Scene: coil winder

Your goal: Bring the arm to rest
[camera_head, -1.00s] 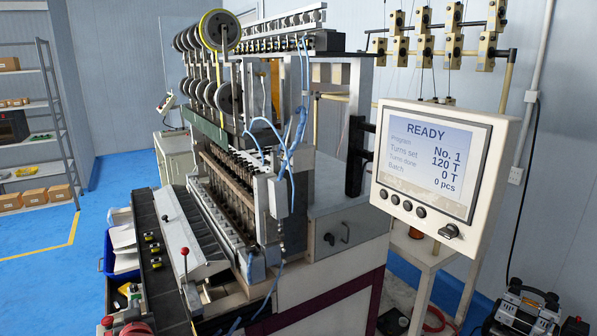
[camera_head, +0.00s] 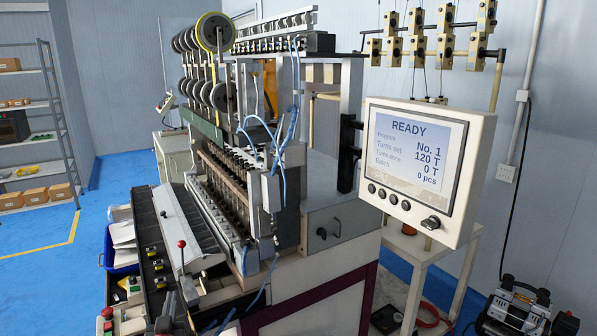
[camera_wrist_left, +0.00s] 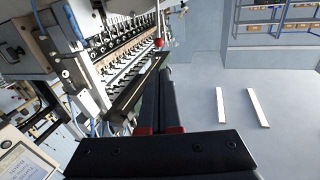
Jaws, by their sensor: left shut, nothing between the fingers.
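My left gripper (camera_wrist_left: 167,78) shows in the left wrist view as two dark fingers with red parts at their base. The fingers lie together, shut, with nothing between them. The coil winder (camera_head: 230,170) fills the middle of the head view. Its red lever knob (camera_head: 181,244) also shows beyond the fingertips in the left wrist view (camera_wrist_left: 158,43). My right gripper is not in view.
A control screen (camera_head: 420,165) on the right reads READY, with 0 turns done. A dark conveyor (camera_head: 150,235) runs along the winder's left side, with a blue bin (camera_head: 122,262) beside it. Shelves (camera_head: 40,130) stand far left. Blue floor between is open.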

